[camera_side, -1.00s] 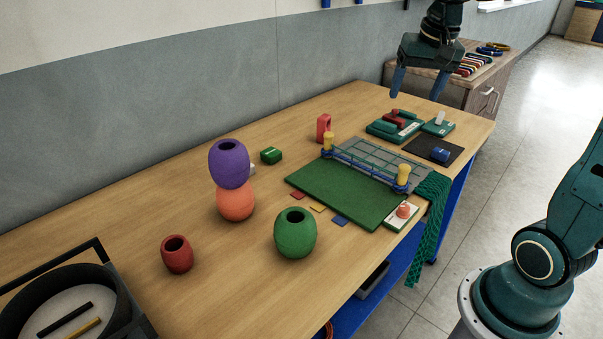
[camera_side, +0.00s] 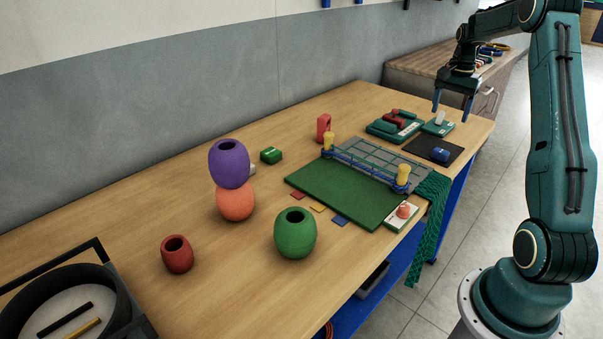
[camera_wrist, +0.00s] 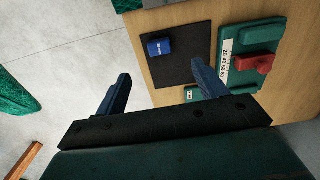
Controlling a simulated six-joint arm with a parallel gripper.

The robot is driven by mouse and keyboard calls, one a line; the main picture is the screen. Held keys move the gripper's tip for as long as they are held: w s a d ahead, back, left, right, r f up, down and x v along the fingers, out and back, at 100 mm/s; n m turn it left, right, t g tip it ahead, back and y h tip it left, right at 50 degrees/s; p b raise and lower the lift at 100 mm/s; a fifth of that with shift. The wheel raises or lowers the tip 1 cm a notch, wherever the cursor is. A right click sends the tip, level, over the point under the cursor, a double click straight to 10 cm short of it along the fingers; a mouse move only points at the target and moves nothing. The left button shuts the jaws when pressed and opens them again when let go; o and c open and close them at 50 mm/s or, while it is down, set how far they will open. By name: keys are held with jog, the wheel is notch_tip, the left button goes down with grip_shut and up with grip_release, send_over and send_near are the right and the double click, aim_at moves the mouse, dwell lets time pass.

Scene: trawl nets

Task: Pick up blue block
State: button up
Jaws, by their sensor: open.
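The blue block (camera_side: 440,154) is small and lies on a black mat (camera_side: 420,148) near the right end of the table. In the wrist view the blue block (camera_wrist: 160,47) shows near the top, on the black mat (camera_wrist: 185,72). My gripper (camera_side: 453,115) is above the table's far right end, higher than the block and apart from it. In the wrist view my gripper (camera_wrist: 160,85) has its two blue fingers spread wide with nothing between them. The block shows ahead of the fingers, between their lines.
Green trays (camera_side: 396,127) with a red piece stand beside the mat. A green board (camera_side: 345,190) with a net frame and yellow posts (camera_side: 403,174) stands nearer the middle. A green net (camera_side: 428,210) hangs over the front edge. Purple, orange, green and red barrel-shaped floats (camera_side: 296,233) stand further left.

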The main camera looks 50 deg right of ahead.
jog(key=shift+s+d+f, duration=0.2)
jog(key=shift+d+f, duration=0.15)
jog(key=shift+d, duration=0.15)
send_over(441, 152)
jog(key=shift+d+f, duration=0.15)
jog(key=shift+f, duration=4.15)
jog(key=shift+f, duration=0.15)
jog(key=shift+w+f, duration=0.1)
jog(key=shift+f, duration=2.35)
jog(key=c, duration=1.1)
